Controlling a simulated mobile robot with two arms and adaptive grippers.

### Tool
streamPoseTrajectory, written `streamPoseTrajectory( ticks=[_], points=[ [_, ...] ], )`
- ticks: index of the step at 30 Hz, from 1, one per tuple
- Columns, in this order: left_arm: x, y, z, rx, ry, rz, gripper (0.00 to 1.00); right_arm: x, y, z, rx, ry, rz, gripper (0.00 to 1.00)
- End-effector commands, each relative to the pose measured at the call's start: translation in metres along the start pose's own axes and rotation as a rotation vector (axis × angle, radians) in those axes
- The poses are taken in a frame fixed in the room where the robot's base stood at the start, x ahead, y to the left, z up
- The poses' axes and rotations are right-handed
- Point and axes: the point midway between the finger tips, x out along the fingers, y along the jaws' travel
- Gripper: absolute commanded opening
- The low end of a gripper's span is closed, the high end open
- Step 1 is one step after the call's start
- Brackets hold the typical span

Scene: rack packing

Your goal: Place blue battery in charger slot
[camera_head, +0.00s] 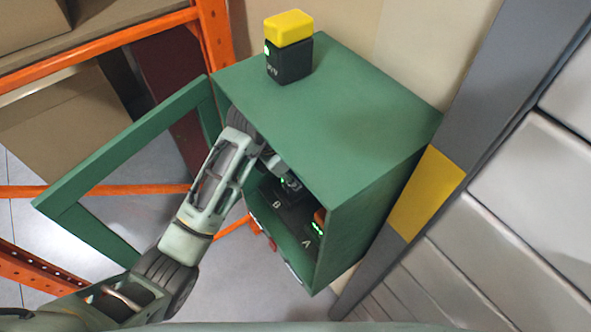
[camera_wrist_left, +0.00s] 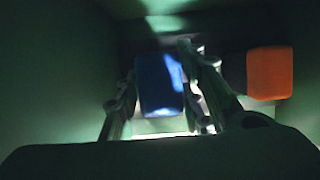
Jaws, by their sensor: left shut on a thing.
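The blue battery (camera_wrist_left: 160,85) is between the fingers of my left gripper (camera_wrist_left: 160,108) in the left wrist view, and the gripper is shut on it. In the head view my left gripper (camera_head: 283,175) reaches inside the green cabinet (camera_head: 335,110) over the slot marked B of the dark charger (camera_head: 283,212). The blue battery is hidden by the arm and cabinet there. I cannot tell whether it is seated in the slot. An orange battery (camera_wrist_left: 270,73) stands right of the blue one; it also shows at slot A in the head view (camera_head: 319,216). My right gripper is not in view.
The cabinet's framed door (camera_head: 125,150) stands open to the left. A black battery with a yellow top (camera_head: 289,47) stands on the cabinet. Orange rack beams (camera_head: 100,47) are at left. A grey post with a yellow patch (camera_head: 427,192) is at right. The cabinet walls closely surround my gripper.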

Motion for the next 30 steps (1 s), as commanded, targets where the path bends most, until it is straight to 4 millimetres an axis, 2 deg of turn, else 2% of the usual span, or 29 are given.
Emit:
streamPoseTrajectory(
  ticks=[1,4,16,17,23,30],
  points=[
    [0.003,-0.003,-0.003,-0.005,0.005,-0.008,0.00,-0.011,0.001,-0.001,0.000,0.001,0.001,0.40],
    [0.014,-0.002,-0.006,-0.003,0.001,-0.005,0.00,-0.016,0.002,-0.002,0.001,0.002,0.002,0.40],
    [0.023,0.000,-0.010,0.001,0.001,0.000,0.00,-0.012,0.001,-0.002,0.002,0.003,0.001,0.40],
    [0.023,-0.001,-0.011,0.000,0.003,-0.002,0.37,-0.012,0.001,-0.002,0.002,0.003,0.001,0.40],
    [0.022,-0.001,-0.011,-0.001,0.003,-0.002,0.54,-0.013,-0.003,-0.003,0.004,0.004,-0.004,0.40],
    [0.022,-0.001,-0.011,-0.001,0.003,-0.002,0.54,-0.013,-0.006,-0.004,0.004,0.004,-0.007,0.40]
  ],
)
